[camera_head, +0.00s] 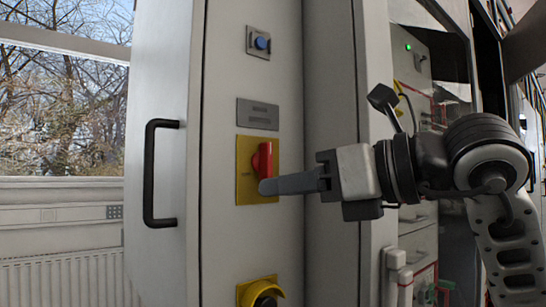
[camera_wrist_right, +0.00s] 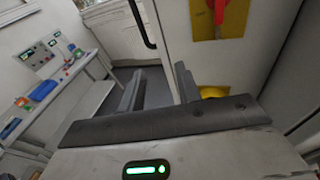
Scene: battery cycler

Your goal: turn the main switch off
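The main switch is a red rotary handle (camera_head: 263,160) on a yellow plate (camera_head: 245,187) on the grey cabinet front. The handle stands about upright. In the right wrist view the red handle (camera_wrist_right: 219,10) and yellow plate (camera_wrist_right: 236,20) are at the upper right, partly cut off by the edge. My right gripper (camera_head: 268,187) comes in from the right, its fingertip overlapping the plate just below the handle; contact cannot be told. In the wrist view my right gripper (camera_wrist_right: 159,70) has its fingers apart with nothing between them; the handle lies beside them. My left gripper is not in view.
A blue button (camera_head: 261,43) and a grey label plate (camera_head: 258,114) sit above the switch. A yellow-collared button (camera_head: 260,292) is below. A black door handle (camera_head: 150,172) sticks out on the left. A bench (camera_wrist_right: 60,95) shows in the wrist view.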

